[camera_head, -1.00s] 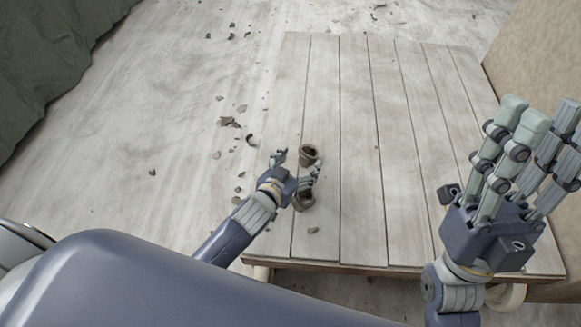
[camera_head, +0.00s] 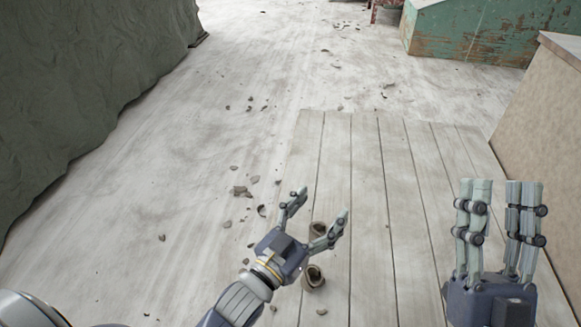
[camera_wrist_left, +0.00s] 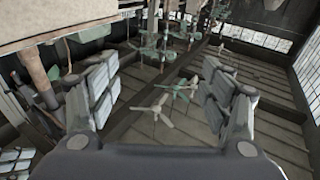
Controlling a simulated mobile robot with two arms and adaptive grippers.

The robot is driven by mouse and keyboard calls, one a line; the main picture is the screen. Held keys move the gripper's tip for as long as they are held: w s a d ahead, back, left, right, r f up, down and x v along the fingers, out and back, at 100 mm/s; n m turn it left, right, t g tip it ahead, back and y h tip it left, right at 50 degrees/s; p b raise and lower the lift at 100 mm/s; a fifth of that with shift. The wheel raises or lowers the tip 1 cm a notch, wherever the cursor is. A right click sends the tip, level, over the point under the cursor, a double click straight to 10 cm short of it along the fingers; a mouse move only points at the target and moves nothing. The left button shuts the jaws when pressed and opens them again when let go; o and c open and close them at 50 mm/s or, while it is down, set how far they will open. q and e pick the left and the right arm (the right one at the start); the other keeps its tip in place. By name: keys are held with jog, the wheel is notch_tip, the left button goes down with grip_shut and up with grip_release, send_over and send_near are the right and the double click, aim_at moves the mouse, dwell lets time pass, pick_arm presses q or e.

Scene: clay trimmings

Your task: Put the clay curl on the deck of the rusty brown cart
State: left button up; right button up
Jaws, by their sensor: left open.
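My left gripper (camera_head: 318,205) is open and empty, fingers pointing up and away above the left side of a grey-white plank platform (camera_head: 365,190). Two small brown hollow clay-like pieces stand there: one (camera_head: 318,229) shows behind a finger, the other (camera_head: 313,277) beside the palm. I cannot tell whether either is the clay curl; several bits also lie on the floor. A reddish-brown object (camera_head: 385,13), cut off at the top edge, may be the rusty brown cart. My right gripper (camera_head: 499,185) is open and empty over the platform's right side. The left wrist view shows its fingers (camera_wrist_left: 165,75) apart.
Clay scraps (camera_head: 242,191) lie scattered on the pale floor left of the platform. A dark green draped mass (camera_head: 80,90) fills the left. A tan box (camera_head: 550,110) stands at right, a worn green box (camera_head: 470,35) at back right. The left wrist view faces rafters and hanging fans.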

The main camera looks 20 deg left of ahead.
pick_arm(q)
jog(key=s+a+r+t, duration=0.1)
jog(key=s+r+t, duration=0.1)
jog(key=r, duration=0.5)
jog(key=s+a+r+t+h, duration=0.1)
jog(key=s+r+t, duration=0.2)
jog(key=r, duration=0.4)
jog(key=s+a+r+t, duration=0.1)
jog(key=s+r, duration=0.3)
jog(key=r, duration=0.4)
jog(key=shift+a+t, duration=0.15)
jog(key=shift+t, duration=0.75)
jog(key=shift+s+f, duration=0.15)
